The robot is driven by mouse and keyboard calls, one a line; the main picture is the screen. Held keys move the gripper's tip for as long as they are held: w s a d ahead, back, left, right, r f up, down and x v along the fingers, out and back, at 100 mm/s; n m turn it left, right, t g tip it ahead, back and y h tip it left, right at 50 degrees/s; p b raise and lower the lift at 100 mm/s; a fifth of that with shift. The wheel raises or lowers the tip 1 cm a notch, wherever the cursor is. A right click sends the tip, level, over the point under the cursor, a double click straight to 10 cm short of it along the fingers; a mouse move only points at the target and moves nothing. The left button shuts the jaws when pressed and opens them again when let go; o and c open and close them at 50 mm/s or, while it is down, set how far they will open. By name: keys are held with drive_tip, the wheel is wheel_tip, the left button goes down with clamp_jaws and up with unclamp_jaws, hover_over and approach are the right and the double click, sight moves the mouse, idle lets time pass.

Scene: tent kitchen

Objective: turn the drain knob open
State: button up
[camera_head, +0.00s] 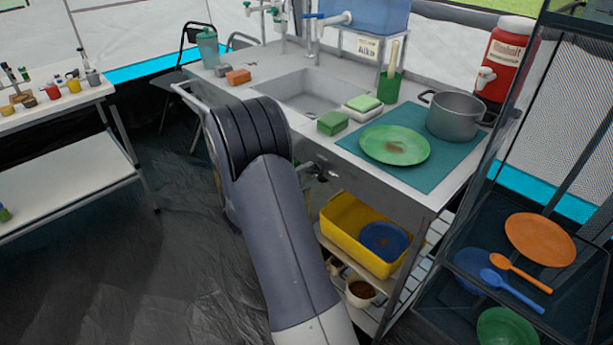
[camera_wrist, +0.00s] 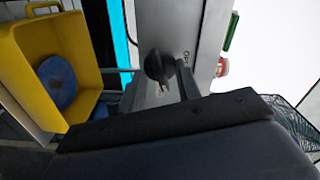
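The drain knob (camera_wrist: 158,66) is a dark round knob in the wrist view, on the grey metal front of the sink unit (camera_wrist: 185,22). Small lettering, too blurred to read surely, is printed on the panel beside it. My gripper (camera_wrist: 187,82) shows as a dark finger rising from a black plate, just right of the knob. I cannot tell whether it touches the knob, and I cannot make out the second finger. In the head view my arm covers most of the gripper and the knob area under the sink basin (camera_head: 309,93).
A yellow tub (camera_head: 352,236) with a blue bowl (camera_head: 383,240) stands on the shelf below the counter; it also shows at left in the wrist view (camera_wrist: 22,60). A green plate (camera_head: 394,144) and a pot (camera_head: 455,116) are on the counter. A black rack stands right.

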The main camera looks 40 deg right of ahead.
drive_tip(key=shift+c, duration=0.3)
clamp_jaws()
idle(0.4)
drive_tip(key=n+p, duration=0.1)
drive_tip(key=n, duration=0.3)
drive_tip(key=n+p, duration=0.2)
drive_tip(key=n, duration=0.1)
drive_tip(key=shift+n, duration=0.3)
drive_tip(key=n+p, duration=0.1)
drive_tip(key=n, duration=0.2)
drive_tip(key=shift+p, duration=0.35)
drive_tip(key=shift+n+p, duration=0.75)
drive_tip(key=shift+n, duration=1.35)
